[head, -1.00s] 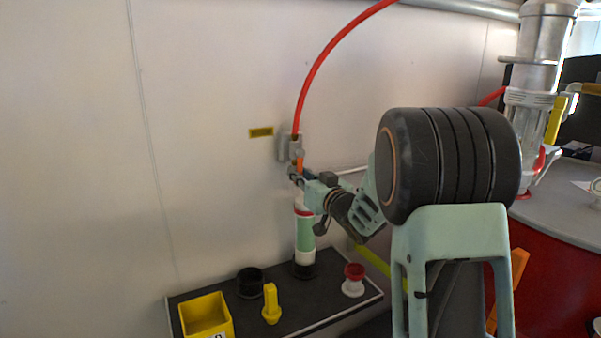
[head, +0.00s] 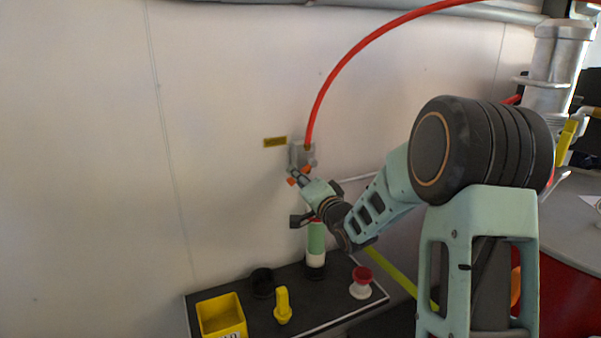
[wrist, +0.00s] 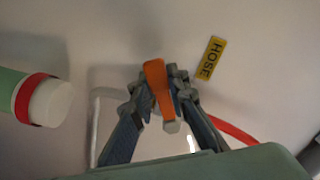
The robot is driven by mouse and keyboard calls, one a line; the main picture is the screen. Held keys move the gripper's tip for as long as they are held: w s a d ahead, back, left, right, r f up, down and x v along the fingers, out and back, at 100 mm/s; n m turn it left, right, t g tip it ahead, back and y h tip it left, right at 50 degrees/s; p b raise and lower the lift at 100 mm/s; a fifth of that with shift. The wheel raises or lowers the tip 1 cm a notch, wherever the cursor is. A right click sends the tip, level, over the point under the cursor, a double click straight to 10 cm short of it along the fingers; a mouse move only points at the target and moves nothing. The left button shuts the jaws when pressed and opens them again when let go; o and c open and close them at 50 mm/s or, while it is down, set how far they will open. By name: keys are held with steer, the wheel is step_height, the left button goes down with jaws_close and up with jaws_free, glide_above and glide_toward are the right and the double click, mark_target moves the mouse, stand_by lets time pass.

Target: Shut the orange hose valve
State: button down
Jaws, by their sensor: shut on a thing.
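The orange hose valve handle (wrist: 156,80) lies between my fingers in the wrist view, its wide end showing past the tips. My gripper (wrist: 160,94) is shut on it. In the head view, orange parts of the handle (head: 306,169) show on both sides of my gripper (head: 299,178), and the handle lies slanted across the fitting. The grey valve body (head: 302,154) is on the wall with the red hose (head: 325,93) rising from it. My fingers hide the middle of the handle.
A yellow HOSE label (wrist: 211,58) is on the wall beside the valve. Below, a dark shelf (head: 330,313) carries a green-and-white cylinder (head: 316,243), a yellow bin (head: 221,316), a yellow handle (head: 283,306) and a red-topped white knob (head: 361,283). The wall to the left is clear.

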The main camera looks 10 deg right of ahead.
steer(key=r+m+p, duration=0.2)
steer(key=m, duration=0.1)
steer(key=shift+s+a+m+p, duration=0.1)
steer(key=shift+a+m+p, duration=0.2)
steer(key=shift+p, duration=0.1)
steer(key=shift+a+r+m+p, duration=0.1)
steer(key=shift+r+m+p, duration=0.15)
steer(key=shift+m+p, duration=0.4)
steer(key=shift+r+m+p, duration=0.25)
steer(key=shift+m+p, duration=0.25)
steer(key=shift+m, duration=0.25)
steer(key=c, duration=1.8)
jaws_free()
steer(key=shift+c, duration=0.2)
steer(key=v, duration=1.2)
